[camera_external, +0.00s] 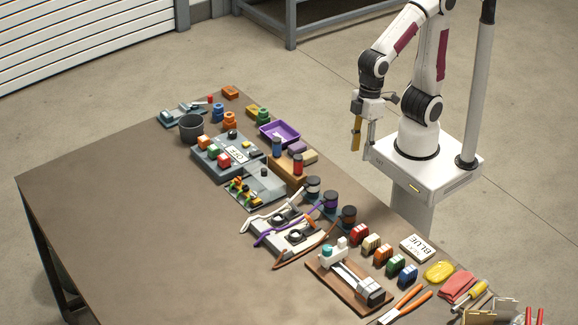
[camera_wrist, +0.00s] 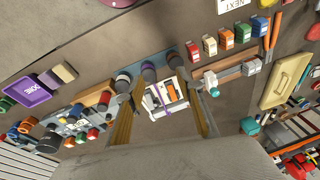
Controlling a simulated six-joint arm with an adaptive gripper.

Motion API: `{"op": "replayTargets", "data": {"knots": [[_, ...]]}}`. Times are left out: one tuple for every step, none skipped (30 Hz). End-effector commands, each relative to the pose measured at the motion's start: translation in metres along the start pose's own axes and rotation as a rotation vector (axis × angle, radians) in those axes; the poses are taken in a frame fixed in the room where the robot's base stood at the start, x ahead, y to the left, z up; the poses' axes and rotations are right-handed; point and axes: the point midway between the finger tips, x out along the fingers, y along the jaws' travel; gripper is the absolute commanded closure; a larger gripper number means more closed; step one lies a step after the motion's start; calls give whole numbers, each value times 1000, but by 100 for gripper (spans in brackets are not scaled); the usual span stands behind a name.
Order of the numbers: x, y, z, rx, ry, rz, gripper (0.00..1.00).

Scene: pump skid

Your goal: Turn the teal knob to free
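A small teal knob (camera_external: 327,252) sits on a white block at the upper left end of a brown board (camera_external: 325,279) on the table. A small teal part on the matching white block also shows in the wrist view (camera_wrist: 214,92); its turn position is too small to read. My gripper (camera_external: 362,142) hangs beyond the table's far edge, well apart from the knob and to its upper right. In the wrist view its two yellowish fingers (camera_wrist: 165,125) are spread, with nothing held between them.
Several coloured blocks (camera_external: 382,254) stand beside the board, near a lettered card (camera_external: 418,248). Cables cross a fixture (camera_external: 287,232) to its left, by dark-capped cylinders (camera_external: 330,202). Orange-handled pliers (camera_external: 405,306) lie to the right. The table's left side is clear.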

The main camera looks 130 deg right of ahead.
Motion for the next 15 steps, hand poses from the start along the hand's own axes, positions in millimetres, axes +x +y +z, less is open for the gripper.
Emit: {"op": "replayTargets", "data": {"knots": [[0,0,0,0,0,0,63],[0,0,0,0,0,0,63],[0,0,0,-1,0,0,63],[0,-1,0,-2,-1,-1,63],[1,-2,1,-5,-2,-1,63],[1,-3,1,-9,-5,-1,63],[3,-4,2,-14,-10,0,63],[5,-6,3,-19,-17,1,63],[8,-8,4,-27,-26,2,63],[11,-10,6,-32,-35,3,63],[14,-12,6,-39,-44,5,63],[17,-15,7,-49,-55,7,63],[20,-18,7,-58,-64,9,63],[24,-20,6,-67,-72,12,63],[28,-24,5,-82,-82,16,63]]}}
